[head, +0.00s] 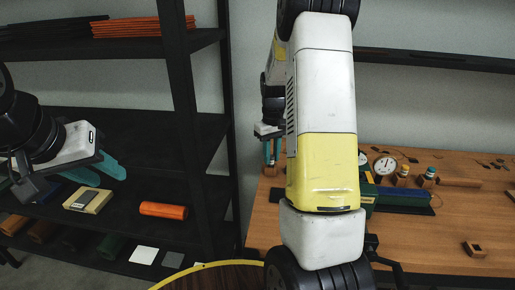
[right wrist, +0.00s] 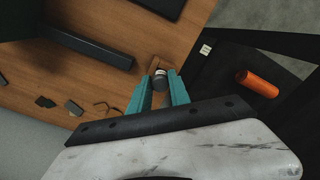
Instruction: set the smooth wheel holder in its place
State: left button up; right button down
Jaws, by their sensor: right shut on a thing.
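My right gripper (right wrist: 160,92) has teal fingers closed on a small wooden block with a grey rounded piece, which I take as the smooth wheel holder (right wrist: 158,63). In the right wrist view it is at the fingertips, over or near the wooden table's edge; contact with the table cannot be told. In the head view my right gripper (head: 272,152) is at the table's left end, partly hidden by my arm, and the holder is hard to make out. My left gripper (head: 95,170) is open and empty in front of the dark shelf. The holder's place cannot be identified.
The wooden table (head: 455,215) carries a dial gauge (head: 384,165), two small holders with coloured tops (head: 403,174), a dark green-blue bar (head: 402,200) and a small wooden block (head: 475,248). The dark shelf holds an orange cylinder (head: 163,210) and a pale box (head: 88,200).

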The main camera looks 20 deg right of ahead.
aim_at(272, 156)
jog(key=c, duration=1.1)
grip_release()
notch_tip(272, 156, up, 8)
jog(key=shift+f, duration=0.15)
jog(key=s+a+r+m+t+y, duration=0.1)
jog(key=s+a+r+t, duration=0.2)
jog(key=s+a+r, duration=0.65)
jog(key=s+a+t, duration=0.1)
jog(key=s, duration=0.3)
jog(key=s+a+r+t, duration=0.1)
jog(key=s, duration=0.4)
jog(key=s+a+r+t+y, duration=0.1)
jog(key=s, duration=0.4)
jog(key=shift+s+a+r+m, duration=0.15)
jog(key=shift+a+m, duration=0.2)
jog(key=shift+m, duration=0.05)
